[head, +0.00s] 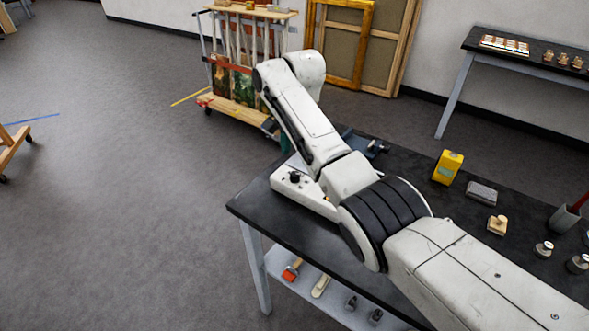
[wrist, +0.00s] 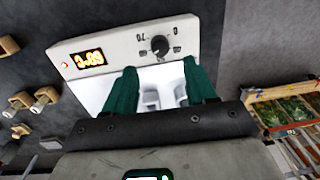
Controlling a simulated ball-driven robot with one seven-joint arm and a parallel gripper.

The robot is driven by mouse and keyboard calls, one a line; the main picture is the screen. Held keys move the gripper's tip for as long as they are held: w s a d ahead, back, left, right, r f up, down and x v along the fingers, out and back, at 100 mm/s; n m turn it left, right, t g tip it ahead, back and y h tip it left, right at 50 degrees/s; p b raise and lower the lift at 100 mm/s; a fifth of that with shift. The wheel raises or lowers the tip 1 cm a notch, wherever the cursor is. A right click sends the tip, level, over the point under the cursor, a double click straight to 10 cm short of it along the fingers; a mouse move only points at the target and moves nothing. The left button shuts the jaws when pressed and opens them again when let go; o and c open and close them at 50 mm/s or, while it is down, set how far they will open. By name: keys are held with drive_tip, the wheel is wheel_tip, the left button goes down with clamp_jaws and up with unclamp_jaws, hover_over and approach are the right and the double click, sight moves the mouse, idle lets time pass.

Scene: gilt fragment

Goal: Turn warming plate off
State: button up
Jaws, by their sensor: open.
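The warming plate is a white box with a sloped front panel (wrist: 122,46). In the wrist view the panel has a lit orange display (wrist: 89,59), a small red light (wrist: 66,66) and a round black knob (wrist: 160,45) with markings around it. In the head view the plate (head: 318,201) sits at the bench's left end, partly hidden by my arm, with its knob (head: 294,178) visible. My gripper (wrist: 160,66) is open, its two green fingers spread with the knob just beyond their tips. I cannot tell whether they touch the plate. In the head view my forearm mostly hides the gripper.
The black bench top (head: 405,168) also holds a yellow box (head: 448,167), a grey block (head: 482,193), a wooden piece (head: 497,224) and metal weights (head: 543,249). A wooden rack (head: 240,114) stands behind the bench. The floor at left is open.

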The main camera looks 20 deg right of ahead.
sight(295, 174)
drive_tip(key=f, duration=0.7)
drive_tip(key=shift+w+a+f, duration=0.15)
drive_tip(key=shift+w+f, duration=0.05)
drive_tip(key=shift+f, duration=0.05)
clamp_jaws()
